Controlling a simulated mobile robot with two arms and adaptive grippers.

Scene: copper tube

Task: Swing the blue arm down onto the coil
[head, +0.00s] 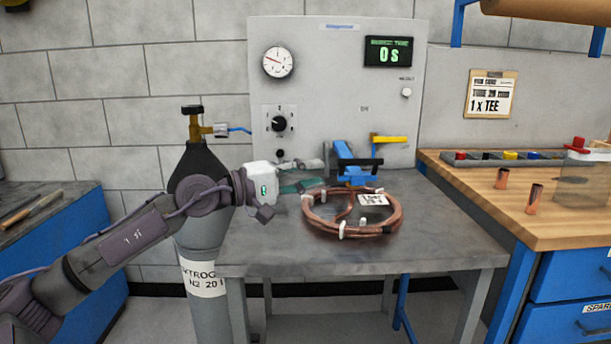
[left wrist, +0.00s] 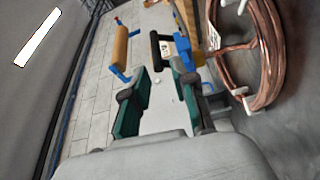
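The blue arm (head: 343,153) stands raised at the back of the grey bench, against the panel, with a black bar handle (head: 364,163) sticking out to the right. The handle also shows in the left wrist view (left wrist: 155,49), ahead of the fingers. The copper coil (head: 352,213) lies flat on the bench in front of the arm, with white clips and a tag. My left gripper (head: 318,175) is left of the blue arm, above the coil's back left edge. Its teal fingers stand apart with nothing between them in the left wrist view (left wrist: 163,82). My right gripper is not in view.
A yellow lever (head: 388,139) stands just right of the blue arm. A nitrogen cylinder (head: 203,255) stands at the bench's left. A wooden workbench (head: 540,225) with copper fittings is on the right. The grey bench (head: 270,243) is clear in front of the coil.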

